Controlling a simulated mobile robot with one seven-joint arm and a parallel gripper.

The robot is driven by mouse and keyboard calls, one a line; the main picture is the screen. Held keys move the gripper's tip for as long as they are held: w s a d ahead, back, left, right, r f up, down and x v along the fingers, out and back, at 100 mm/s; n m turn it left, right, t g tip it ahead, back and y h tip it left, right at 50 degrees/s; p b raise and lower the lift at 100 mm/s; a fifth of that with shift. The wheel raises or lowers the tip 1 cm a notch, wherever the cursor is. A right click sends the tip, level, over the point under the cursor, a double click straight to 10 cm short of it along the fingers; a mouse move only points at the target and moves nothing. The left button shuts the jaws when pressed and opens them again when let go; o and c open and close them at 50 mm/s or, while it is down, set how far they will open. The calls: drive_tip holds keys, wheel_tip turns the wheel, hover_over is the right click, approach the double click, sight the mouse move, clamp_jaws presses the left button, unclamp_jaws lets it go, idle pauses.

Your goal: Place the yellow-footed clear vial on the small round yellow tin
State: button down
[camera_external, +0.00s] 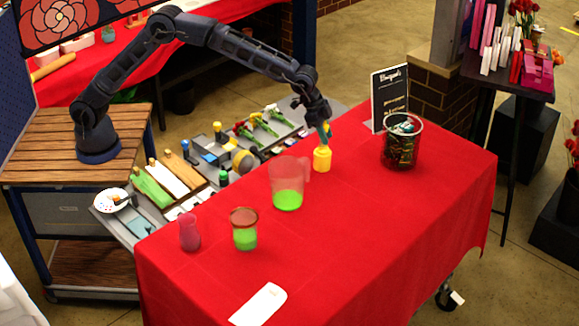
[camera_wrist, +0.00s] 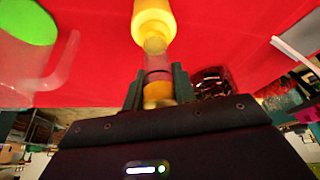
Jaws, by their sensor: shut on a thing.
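My gripper (camera_external: 321,116) points down over the red table and is shut on the clear vial (camera_wrist: 157,65). In the wrist view the vial stands between the two fingers (camera_wrist: 157,84), see-through with the red cloth showing through it and a yellow-orange band near the palm. In the external view only a small part of the vial (camera_external: 326,132) shows below the fingers. Directly beneath is a bright yellow round piece (camera_external: 322,159), which looks like the tin; it also shows in the wrist view (camera_wrist: 153,18). I cannot tell where vial and tin meet, or whether they touch.
A clear pitcher (camera_external: 287,187) with green liquid stands left of the yellow piece. A green-filled cup (camera_external: 244,232) and pink vase (camera_external: 189,232) are nearer. A dark wire basket (camera_external: 402,145) and black sign (camera_external: 389,97) stand right. The front right of the table is clear.

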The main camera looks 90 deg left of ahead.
drive_tip(key=shift+f, duration=0.1)
drive_tip(key=c, duration=1.1)
unclamp_jaws()
drive_tip(key=v, duration=1.2)
drive_tip(key=s+a+r+n, duration=0.1)
drive_tip(key=s+a+r, duration=0.35)
drive_tip(key=s, duration=0.55)
drive_tip(key=s+a+r+y, duration=0.1)
drive_tip(key=s+a+r, duration=0.35)
drive_tip(key=s, duration=0.45)
drive_tip(key=s+a+r+n, duration=0.1)
drive_tip(key=s+a+r, duration=0.4)
drive_tip(key=s, duration=0.5)
drive_tip(key=s+a+f, duration=0.3)
drive_tip(key=s, duration=0.8)
drive_tip(key=s+a+f+n, duration=0.1)
drive_tip(key=s+a+f, duration=0.2)
drive_tip(key=s, duration=0.8)
drive_tip(key=s+a+f+n, duration=0.1)
drive_tip(key=s+a+f, duration=0.2)
drive_tip(key=s, duration=0.9)
drive_tip(key=shift+a+f+t+y, duration=0.1)
drive_tip(key=shift+f+t+y, duration=0.1)
drive_tip(key=shift+f, duration=0.15)
drive_tip(key=shift+a+f+t+y, duration=0.1)
drive_tip(key=shift+a+f+y, duration=0.1)
drive_tip(key=shift+f, duration=0.15)
